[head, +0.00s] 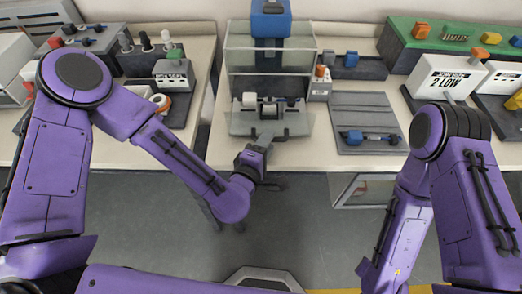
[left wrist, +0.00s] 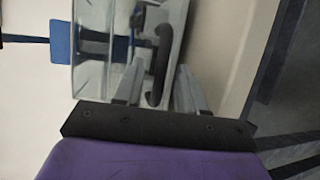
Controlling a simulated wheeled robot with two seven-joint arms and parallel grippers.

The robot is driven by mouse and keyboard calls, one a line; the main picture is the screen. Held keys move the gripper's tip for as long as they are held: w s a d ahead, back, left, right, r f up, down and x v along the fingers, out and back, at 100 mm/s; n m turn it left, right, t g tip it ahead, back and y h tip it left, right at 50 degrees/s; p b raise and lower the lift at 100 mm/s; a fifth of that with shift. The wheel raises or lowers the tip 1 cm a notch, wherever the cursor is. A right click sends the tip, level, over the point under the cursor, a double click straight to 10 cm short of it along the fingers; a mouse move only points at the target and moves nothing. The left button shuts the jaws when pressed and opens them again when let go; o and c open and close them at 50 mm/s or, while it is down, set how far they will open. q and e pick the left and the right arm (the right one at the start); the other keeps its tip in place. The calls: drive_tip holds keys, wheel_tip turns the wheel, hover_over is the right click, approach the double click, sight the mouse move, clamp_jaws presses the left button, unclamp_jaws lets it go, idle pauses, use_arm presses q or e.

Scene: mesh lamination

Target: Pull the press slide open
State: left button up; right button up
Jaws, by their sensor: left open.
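The press (head: 270,60) stands at the middle of the bench, with a blue top and a clear guard. Its slide (head: 295,125) is a grey plate at the front edge of the bench, carrying a white roll and small dark parts. My left gripper (head: 268,138) is at the slide's front edge, pointing toward the press. In the left wrist view its two grey fingers (left wrist: 158,90) are apart, with a black curved handle (left wrist: 160,65) between them. I cannot tell whether either finger touches the handle. My right gripper is out of the picture.
A grey tray (head: 369,112) with a blue-handled tool lies right of the press. A white "2 LOW" box (head: 448,78) and a green panel (head: 410,45) stand farther right. Black and grey units (head: 140,60) fill the bench at left. The floor (head: 310,225) in front is open.

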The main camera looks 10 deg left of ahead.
use_arm(q)
drive_tip(key=p+v, duration=0.3)
drive_tip(key=v, duration=0.6)
drive_tip(key=shift+s+a, duration=0.15)
drive_tip(key=shift+s, duration=0.15)
